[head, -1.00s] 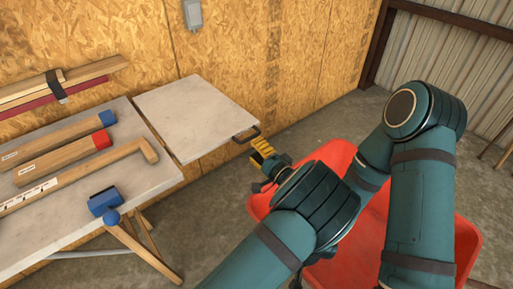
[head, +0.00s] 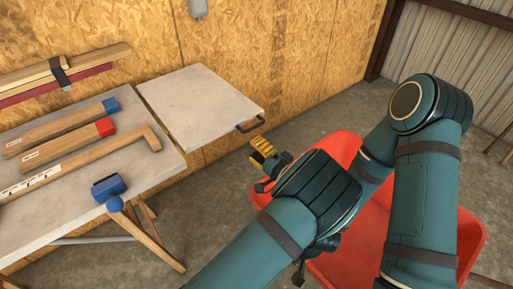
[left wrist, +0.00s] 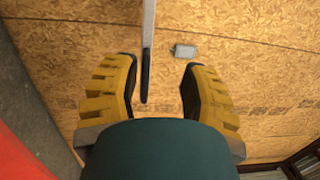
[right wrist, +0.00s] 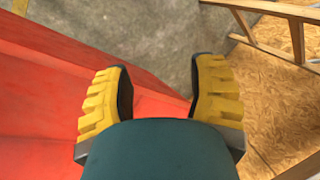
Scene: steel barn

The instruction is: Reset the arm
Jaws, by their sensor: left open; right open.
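My left arm comes in from the bottom of the head view. Its yellow-fingered left gripper (head: 267,155) is in the air just below and right of the black handle (head: 250,126) on the pale side panel (head: 200,105). In the left wrist view the left gripper (left wrist: 160,95) is open and empty, with the panel's thin edge and dark handle (left wrist: 146,75) beyond its fingers. My right arm is bent at the right of the head view, its gripper hidden there. In the right wrist view the right gripper (right wrist: 161,95) is open and empty.
A red tub (head: 340,265) stands close below my arms; it fills the left of the right wrist view (right wrist: 50,100). A plywood wall (head: 110,35) stands behind. Concrete floor (head: 310,120) is clear beyond.

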